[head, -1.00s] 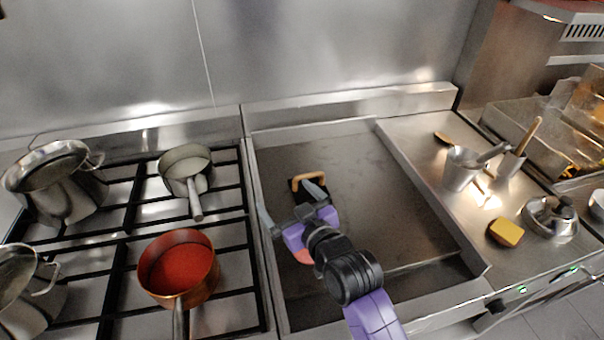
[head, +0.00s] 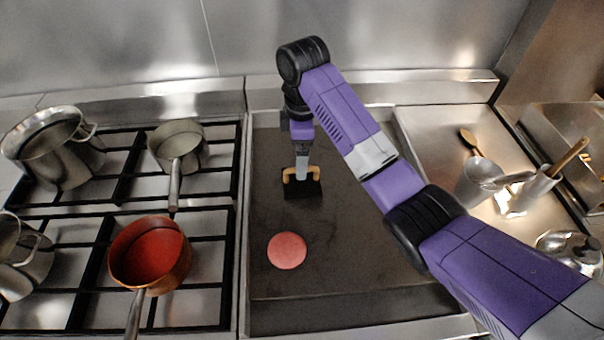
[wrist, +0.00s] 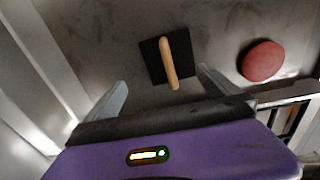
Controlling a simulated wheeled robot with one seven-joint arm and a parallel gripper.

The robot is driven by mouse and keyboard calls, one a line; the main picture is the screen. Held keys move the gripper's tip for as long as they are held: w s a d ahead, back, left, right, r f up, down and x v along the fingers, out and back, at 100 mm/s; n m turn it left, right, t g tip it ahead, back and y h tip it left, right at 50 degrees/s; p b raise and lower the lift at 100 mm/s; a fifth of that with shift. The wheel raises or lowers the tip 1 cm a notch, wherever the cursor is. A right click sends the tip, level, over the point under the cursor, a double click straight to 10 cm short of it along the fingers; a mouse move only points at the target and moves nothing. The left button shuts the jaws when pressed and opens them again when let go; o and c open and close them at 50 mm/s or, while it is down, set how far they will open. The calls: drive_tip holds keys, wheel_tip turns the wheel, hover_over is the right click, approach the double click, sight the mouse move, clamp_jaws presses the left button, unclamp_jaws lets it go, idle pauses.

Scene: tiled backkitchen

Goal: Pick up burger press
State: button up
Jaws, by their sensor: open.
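The burger press is a black square plate (head: 303,191) with a pale wooden handle (head: 287,174), lying flat on the griddle. My gripper (head: 302,172) points down over it, and a finger overlaps the handle in the head view. In the wrist view my gripper (wrist: 162,77) is open and empty, with its two grey fingers spread. The press handle (wrist: 168,58) lies between and just beyond the fingertips there. I cannot tell the exact height of the fingertips above the handle.
A round reddish patty (head: 287,250) lies on the griddle (head: 350,268) in front of the press. Pots and a copper pan of red sauce (head: 150,254) stand on the stove at left. Utensil containers (head: 478,184) stand at right. The rear wall is close behind.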

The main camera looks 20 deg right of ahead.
sight(293, 188)
drive_tip(key=shift+s+g, duration=0.3)
drive_tip(key=shift+s, duration=0.3)
drive_tip(key=shift+s+f+n, duration=0.15)
drive_tip(key=shift+n, duration=0.25)
wheel_tip(293, 188, down, 2)
drive_tip(key=shift+f+b, duration=0.2)
drive_tip(key=shift+b, duration=0.9)
drive_tip(key=shift+f+p, duration=0.5)
drive_tip(key=shift+f, duration=0.05)
drive_tip(key=shift+f+p, duration=0.4)
drive_tip(key=shift+f, duration=1.6)
drive_tip(key=shift+c, duration=0.4)
drive_tip(key=shift+r, duration=0.1)
drive_tip(key=c, duration=1.7)
